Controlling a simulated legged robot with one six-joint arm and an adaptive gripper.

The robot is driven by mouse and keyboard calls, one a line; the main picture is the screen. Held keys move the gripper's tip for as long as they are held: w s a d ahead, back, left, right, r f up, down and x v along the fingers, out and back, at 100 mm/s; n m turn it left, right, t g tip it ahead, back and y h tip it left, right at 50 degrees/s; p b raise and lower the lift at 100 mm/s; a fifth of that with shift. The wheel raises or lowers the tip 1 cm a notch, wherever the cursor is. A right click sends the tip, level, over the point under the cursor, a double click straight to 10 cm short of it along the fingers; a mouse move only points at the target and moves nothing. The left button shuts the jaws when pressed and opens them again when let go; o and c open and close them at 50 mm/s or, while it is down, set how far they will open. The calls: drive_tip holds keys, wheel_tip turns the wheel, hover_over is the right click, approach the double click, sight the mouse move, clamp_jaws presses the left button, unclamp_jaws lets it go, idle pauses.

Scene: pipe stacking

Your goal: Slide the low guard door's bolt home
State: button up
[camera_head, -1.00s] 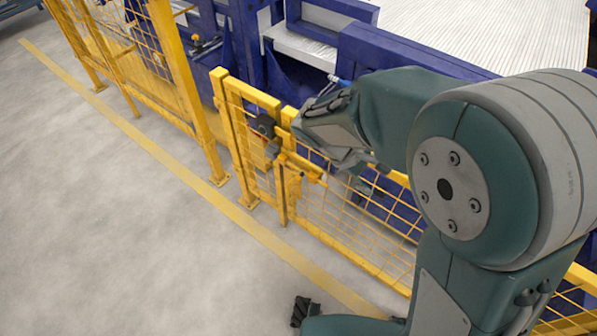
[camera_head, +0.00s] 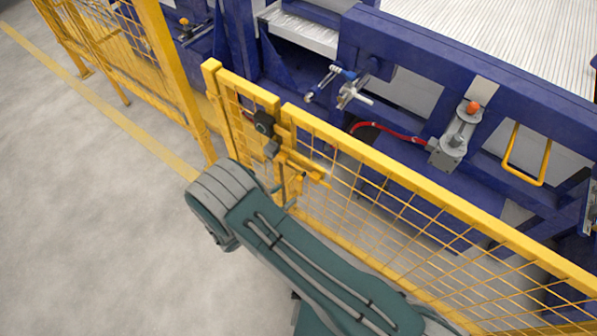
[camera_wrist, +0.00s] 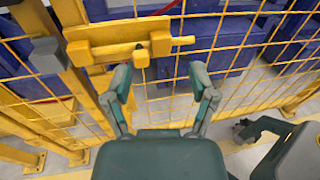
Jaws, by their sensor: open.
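The low guard door (camera_head: 430,215) is a yellow mesh panel, and it stands in line with the short fence section (camera_head: 240,95) to its left. Its yellow bolt (camera_head: 305,167) lies across the door's left upright. In the wrist view the bolt (camera_wrist: 118,50) is level, its rod sticks out to the right of its bracket, and a small yellow knob (camera_wrist: 142,60) hangs below. My gripper (camera_wrist: 160,78) is open and empty, its two fingers below the bolt, with the knob above and left of the gap between them. In the head view my arm hides most of the gripper.
A dark box (camera_head: 264,122) sits on the fence post left of the bolt. Blue machinery (camera_head: 400,90) with a red hose (camera_head: 385,130) stands behind the fence. Open grey floor (camera_head: 80,210) lies in front, left of the fence.

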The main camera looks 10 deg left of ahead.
sight(297, 182)
wheel_tip(297, 182, down, 5)
drive_tip(key=s+a+n+t+y, duration=0.1)
drive_tip(key=a+n+t+y, duration=0.1)
drive_tip(key=n, duration=0.1)
drive_tip(key=x, duration=1)
drive_tip(key=shift+w+r, duration=0.15)
drive_tip(key=shift+w, duration=0.15)
clamp_jaws()
